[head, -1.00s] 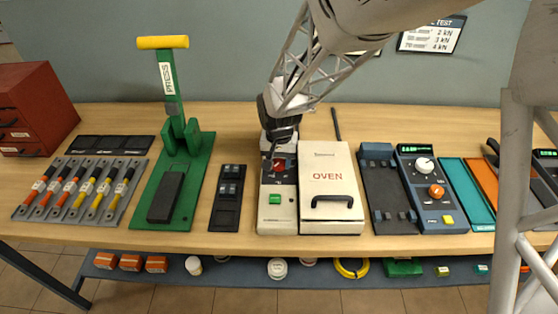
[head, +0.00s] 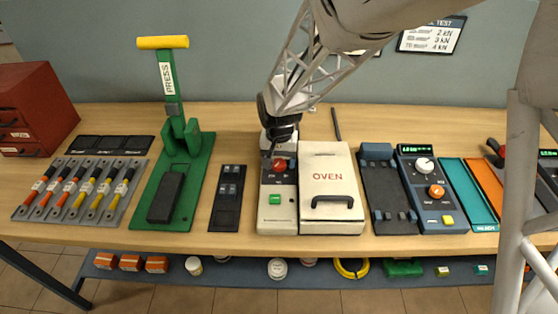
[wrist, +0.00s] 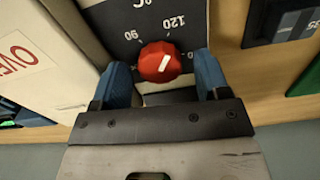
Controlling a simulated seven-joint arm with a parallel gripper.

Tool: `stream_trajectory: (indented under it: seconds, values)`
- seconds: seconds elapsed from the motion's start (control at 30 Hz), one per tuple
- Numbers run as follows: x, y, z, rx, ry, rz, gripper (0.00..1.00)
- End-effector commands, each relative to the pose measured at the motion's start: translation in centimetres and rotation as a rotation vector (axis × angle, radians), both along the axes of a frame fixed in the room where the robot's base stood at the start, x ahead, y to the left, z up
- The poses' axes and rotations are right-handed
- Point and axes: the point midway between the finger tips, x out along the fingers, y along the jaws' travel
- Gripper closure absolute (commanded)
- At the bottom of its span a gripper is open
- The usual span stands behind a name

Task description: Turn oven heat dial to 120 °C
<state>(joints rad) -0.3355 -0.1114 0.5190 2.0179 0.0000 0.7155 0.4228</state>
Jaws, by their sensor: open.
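The red oven dial (head: 280,166) sits on the dark scale plate at the top of the oven's control panel (head: 277,213).
The closed oven lid (head: 327,180) with a black handle is right of the panel. A green button (head: 275,199) is below the dial. A black switch block (head: 227,198) and a green press (head: 178,180) stand to the left. A blue control box (head: 432,190) is farther right.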

Motion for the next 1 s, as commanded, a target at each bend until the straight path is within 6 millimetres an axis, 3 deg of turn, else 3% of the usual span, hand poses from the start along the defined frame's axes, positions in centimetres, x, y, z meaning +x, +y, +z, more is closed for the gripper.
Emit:
stream_trajectory:
  seconds: [0.6, 1.0]
  values:
    - [0.0, 0.0, 6.6, 0.000, 0.000, 0.000, 0.31]
    - [0.0, 0.0, 7.3, 0.000, 0.000, 0.000, 0.31]
